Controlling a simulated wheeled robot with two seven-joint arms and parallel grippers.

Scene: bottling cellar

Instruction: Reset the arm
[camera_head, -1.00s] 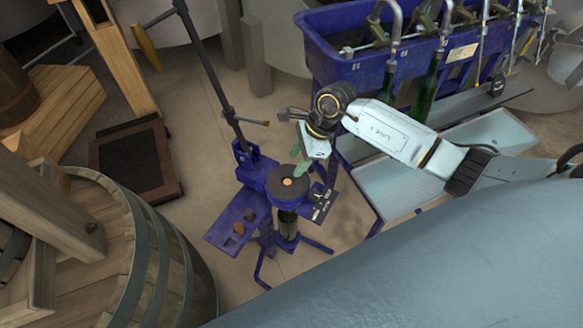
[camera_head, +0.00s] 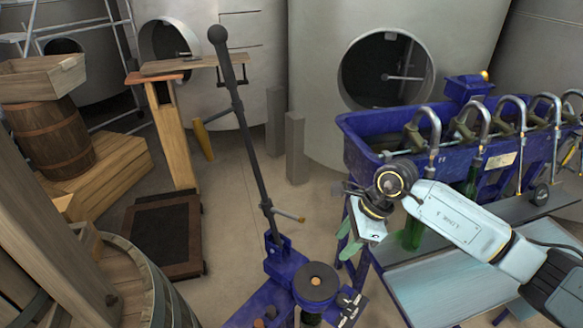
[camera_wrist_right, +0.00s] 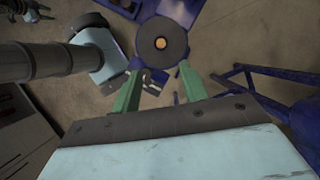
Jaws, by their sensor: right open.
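My right arm comes in from the right in the head view, pale blue-grey with a dark wrist. Its right gripper (camera_head: 347,241) has green fingers, spread apart and empty. It is beside the blue corking stand (camera_head: 282,262), above and to the right of the stand's round dark disc (camera_head: 316,281) in the picture. In the right wrist view the two fingers of the right gripper (camera_wrist_right: 160,88) stand apart with nothing between them, and the disc (camera_wrist_right: 163,42) shows beyond them. My left gripper is not in view.
A blue bottle filler (camera_head: 375,150) with several spouts stands at the right, green bottles under it. The stand's long dark lever (camera_head: 248,140) rises upright. A wooden barrel (camera_head: 130,270) is at lower left, and steel tanks line the back. Bare floor lies between barrel and stand.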

